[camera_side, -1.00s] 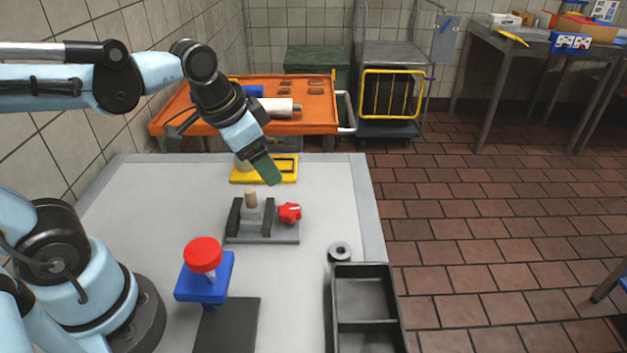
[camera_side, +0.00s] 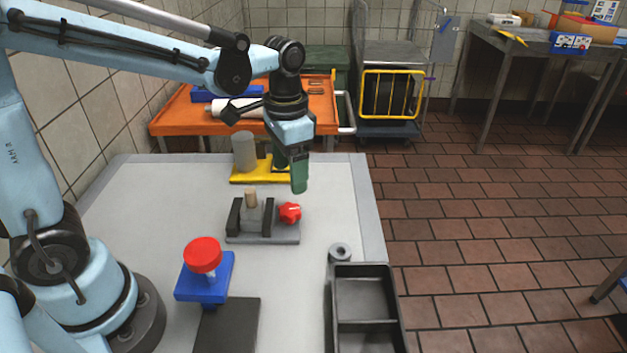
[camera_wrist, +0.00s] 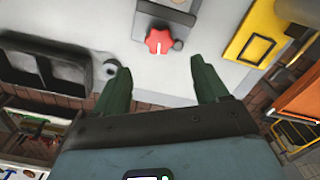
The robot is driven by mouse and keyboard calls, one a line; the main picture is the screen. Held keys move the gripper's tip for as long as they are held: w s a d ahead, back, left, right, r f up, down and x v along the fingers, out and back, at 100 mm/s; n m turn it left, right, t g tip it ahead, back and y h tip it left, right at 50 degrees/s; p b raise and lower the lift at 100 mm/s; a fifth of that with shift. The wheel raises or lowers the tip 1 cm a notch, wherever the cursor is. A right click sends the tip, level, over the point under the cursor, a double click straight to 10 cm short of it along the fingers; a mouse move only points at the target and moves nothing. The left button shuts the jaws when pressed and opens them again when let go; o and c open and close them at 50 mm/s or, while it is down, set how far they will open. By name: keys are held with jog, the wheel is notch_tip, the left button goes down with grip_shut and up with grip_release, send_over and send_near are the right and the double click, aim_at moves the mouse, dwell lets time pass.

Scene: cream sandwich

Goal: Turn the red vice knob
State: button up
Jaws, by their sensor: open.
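The red vice knob (camera_side: 290,212) sits at the right side of the grey vice (camera_side: 262,236) on the table. A tan peg (camera_side: 251,198) stands upright between the vice's dark jaws. My gripper (camera_side: 296,185) points down above and slightly behind the knob, apart from it. In the wrist view, the green fingers of my gripper (camera_wrist: 158,85) are spread wide and empty. The red knob (camera_wrist: 159,41) shows beyond the fingertips, between their lines, with a white mark on it. The wrist view cuts off most of the vice (camera_wrist: 172,12).
A yellow fixture (camera_side: 247,175) with a grey cylinder (camera_side: 244,151) stands behind the vice. A blue block with a red button (camera_side: 202,254) is at front left. A grey ring (camera_side: 340,251) and a black two-part tray (camera_side: 366,268) are at front right.

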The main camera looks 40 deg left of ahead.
aim_at(291, 208)
jog(key=shift+f, duration=4.3)
jog(key=c, duration=1.1)
